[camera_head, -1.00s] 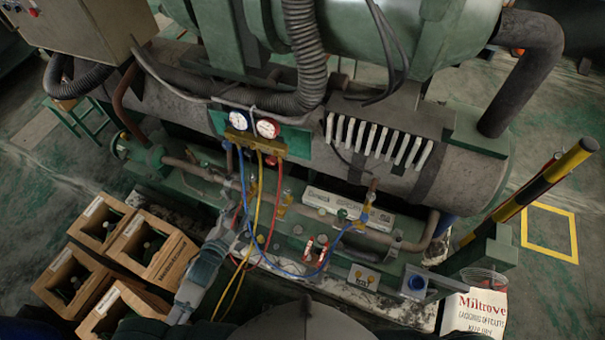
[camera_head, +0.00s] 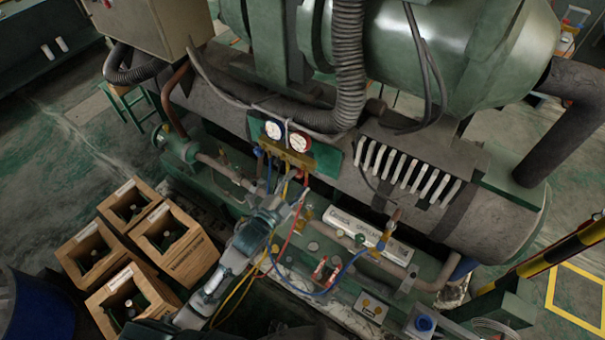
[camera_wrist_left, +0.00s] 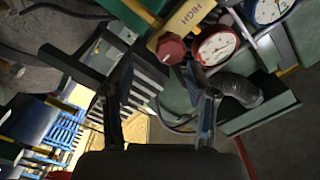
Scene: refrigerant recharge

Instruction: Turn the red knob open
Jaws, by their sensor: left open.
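The red knob (camera_wrist_left: 171,49) shows in the left wrist view on the side of the yellow manifold block (camera_wrist_left: 184,22), next to the red-rimmed gauge (camera_wrist_left: 216,47). In the head view the manifold (camera_head: 289,157) sits under two gauges, with the knob hard to make out. My left gripper (camera_head: 291,196) is just below the manifold, among the hoses. In the left wrist view my left gripper (camera_wrist_left: 161,74) is open, its two fingers apart and empty, with the knob beyond the fingertips. I see no contact. My right gripper is not in view.
Blue, yellow and red hoses (camera_head: 285,240) hang close around my left gripper. A thick corrugated pipe (camera_head: 348,65) runs down right of the gauges. Wooden crates with bottles (camera_head: 190,262) stand at lower left. A green tank (camera_head: 450,45) is above.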

